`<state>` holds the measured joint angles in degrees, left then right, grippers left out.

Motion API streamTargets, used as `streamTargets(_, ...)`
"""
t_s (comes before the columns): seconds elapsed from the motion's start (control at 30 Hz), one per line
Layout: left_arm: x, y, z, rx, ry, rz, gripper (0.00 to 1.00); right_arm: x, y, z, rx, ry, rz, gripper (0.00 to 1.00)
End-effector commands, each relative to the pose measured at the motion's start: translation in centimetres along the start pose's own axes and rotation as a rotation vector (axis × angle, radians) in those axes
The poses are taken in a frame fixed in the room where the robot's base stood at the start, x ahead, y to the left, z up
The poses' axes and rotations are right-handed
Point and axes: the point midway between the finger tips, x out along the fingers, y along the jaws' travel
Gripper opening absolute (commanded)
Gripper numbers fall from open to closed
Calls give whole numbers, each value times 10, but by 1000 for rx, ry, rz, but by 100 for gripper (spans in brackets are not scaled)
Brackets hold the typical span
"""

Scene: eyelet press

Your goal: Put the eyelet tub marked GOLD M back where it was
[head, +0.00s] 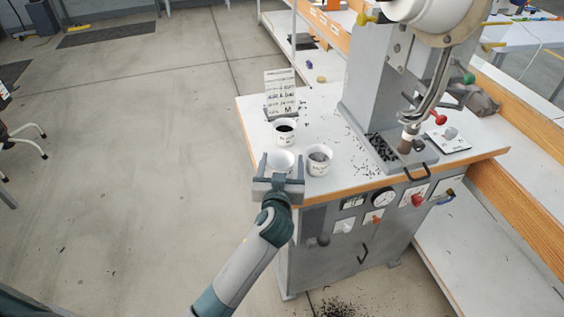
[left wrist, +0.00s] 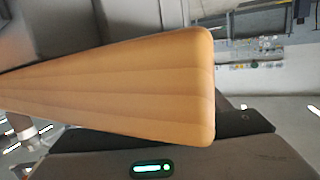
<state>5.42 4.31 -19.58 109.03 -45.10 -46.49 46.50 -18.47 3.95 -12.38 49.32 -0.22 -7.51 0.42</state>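A pale tub (head: 281,160) stands near the table's front left corner; its inside looks white. My left gripper (head: 281,168) is at this corner, fingers spread wide on either side of the pale tub; I see no clear contact. A second white tub (head: 319,163) with dark grey contents stands just right of it. A third white tub (head: 285,138) with black contents stands behind, in front of an upright card (head: 281,90). Tub labels are too small to read, so I cannot tell which is GOLD M. My right gripper is out of view.
The grey press (head: 378,75) stands on the white table (head: 335,112), right of the tubs. Small dark eyelets lie scattered beside it. The wooden table edge (left wrist: 130,85) fills much of the left wrist view, very close.

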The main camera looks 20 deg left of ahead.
Motion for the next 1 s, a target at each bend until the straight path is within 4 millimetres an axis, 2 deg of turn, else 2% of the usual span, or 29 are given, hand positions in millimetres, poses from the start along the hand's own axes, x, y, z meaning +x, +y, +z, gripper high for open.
streamTargets(0.3,0,0,-2,0,0,0,69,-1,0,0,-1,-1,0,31)
streamTargets(0.4,-2,0,-3,-1,0,0,69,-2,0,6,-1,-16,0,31)
streamTargets(0.53,-18,0,-1,-3,0,1,69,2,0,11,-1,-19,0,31)
streamTargets(0.63,-34,0,0,-4,-1,1,69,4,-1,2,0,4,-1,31)
streamTargets(0.8,-65,0,0,-4,-2,0,69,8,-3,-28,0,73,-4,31)
streamTargets(1.0,-99,0,-1,-3,-1,1,69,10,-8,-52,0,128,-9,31)
